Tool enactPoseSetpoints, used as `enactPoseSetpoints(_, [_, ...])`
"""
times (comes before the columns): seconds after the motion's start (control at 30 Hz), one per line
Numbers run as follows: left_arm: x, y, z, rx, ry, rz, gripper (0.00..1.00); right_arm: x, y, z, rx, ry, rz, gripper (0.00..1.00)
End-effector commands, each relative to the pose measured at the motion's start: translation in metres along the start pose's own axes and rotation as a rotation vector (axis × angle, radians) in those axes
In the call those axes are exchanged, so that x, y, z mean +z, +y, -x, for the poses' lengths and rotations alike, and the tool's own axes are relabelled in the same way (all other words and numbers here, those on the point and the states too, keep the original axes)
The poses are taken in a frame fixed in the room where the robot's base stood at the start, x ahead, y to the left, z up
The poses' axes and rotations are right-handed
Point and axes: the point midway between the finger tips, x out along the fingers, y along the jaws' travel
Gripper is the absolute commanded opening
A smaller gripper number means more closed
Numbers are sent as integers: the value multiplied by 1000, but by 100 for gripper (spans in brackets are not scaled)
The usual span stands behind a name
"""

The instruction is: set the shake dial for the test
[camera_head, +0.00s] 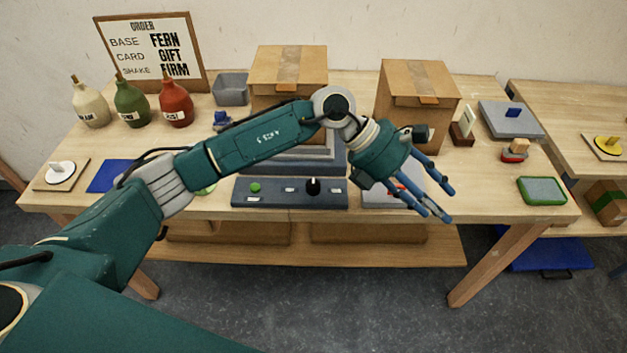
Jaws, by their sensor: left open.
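A dark grey control panel (277,204) lies along the table's front edge. A black dial (313,187) stands on it right of the middle, with small white labels on both sides. The labels are too small to read. A green button (255,187) is on the panel's left part. An order board (150,52) at the back left reads base FERN, card GIFT, shake FIRM. My left gripper (437,198) is open and empty, right of the dial and apart from it. Its blue fingers point down and right over the front table edge. My right gripper is out of view.
Two cardboard boxes (288,70) (418,85) stand behind my left arm. Beige, green and red bottles (176,104) are at the left. A green-rimmed tray (542,190) lies at the right front corner. A grey machine behind the panel is partly hidden.

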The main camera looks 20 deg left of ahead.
Motion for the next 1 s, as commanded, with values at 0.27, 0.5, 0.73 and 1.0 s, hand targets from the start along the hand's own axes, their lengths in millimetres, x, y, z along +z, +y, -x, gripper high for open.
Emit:
enactPoseSetpoints(0.27, [-106, 123, 160, 375, 693, -60, 48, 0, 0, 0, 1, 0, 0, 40])
enactPoseSetpoints(0.5, [-125, 137, 206, 445, 832, -24, 48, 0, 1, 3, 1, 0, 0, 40])
enactPoseSetpoints(0.73, [-149, 149, 185, 439, 830, -23, 48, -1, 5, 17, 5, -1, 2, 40])
enactPoseSetpoints(1.0, [-182, 167, 155, 439, 828, -25, 48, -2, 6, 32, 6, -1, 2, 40])
